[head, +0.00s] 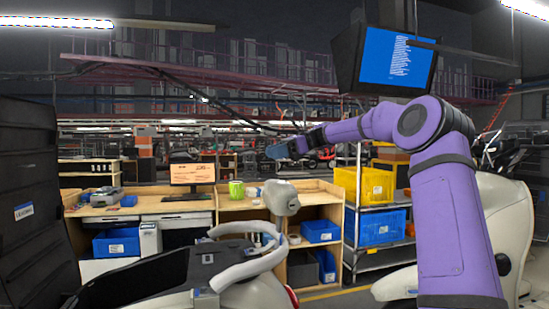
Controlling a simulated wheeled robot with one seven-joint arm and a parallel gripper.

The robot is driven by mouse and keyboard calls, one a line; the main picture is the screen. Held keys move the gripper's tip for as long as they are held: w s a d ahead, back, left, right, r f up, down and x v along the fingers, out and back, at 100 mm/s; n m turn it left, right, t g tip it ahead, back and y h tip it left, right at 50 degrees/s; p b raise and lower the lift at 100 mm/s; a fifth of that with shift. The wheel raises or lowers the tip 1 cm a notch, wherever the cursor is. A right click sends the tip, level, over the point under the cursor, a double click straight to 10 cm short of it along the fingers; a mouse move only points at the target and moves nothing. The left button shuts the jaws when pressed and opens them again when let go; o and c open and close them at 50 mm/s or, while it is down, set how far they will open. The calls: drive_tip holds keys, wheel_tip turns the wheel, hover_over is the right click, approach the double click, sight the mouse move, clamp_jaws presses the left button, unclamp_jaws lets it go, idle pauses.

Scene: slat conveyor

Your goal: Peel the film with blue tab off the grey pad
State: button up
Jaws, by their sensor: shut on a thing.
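My gripper (290,147) is at the end of my purple arm, raised in the middle of the head view and pointing left. It is small and dark here. It is shut on a small bluish piece (275,151), which looks like the blue tab of the film. I cannot make out the clear film itself. I cannot pick out the grey pad for certain in this view.
A pale scooter-like body with a black seat (150,278) stands in front at the left, below my gripper. A tall dark panel (28,190) stands at the left edge. Workbenches, a green mug (236,190), a yellow crate (376,185) and a blue crate (378,229) are behind.

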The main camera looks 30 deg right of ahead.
drive_tip(key=s+r, duration=0.3)
drive_tip(key=r, duration=0.4)
drive_tip(key=shift+s+a, duration=0.35)
idle(0.4)
drive_tip(key=shift+r, duration=0.1)
drive_tip(key=s+r, duration=0.1)
drive_tip(key=r, duration=0.2)
drive_tip(key=s+r, duration=0.1)
drive_tip(key=r, duration=0.1)
drive_tip(key=shift+s+a, duration=0.25)
drive_tip(key=shift+s, duration=0.1)
idle(0.4)
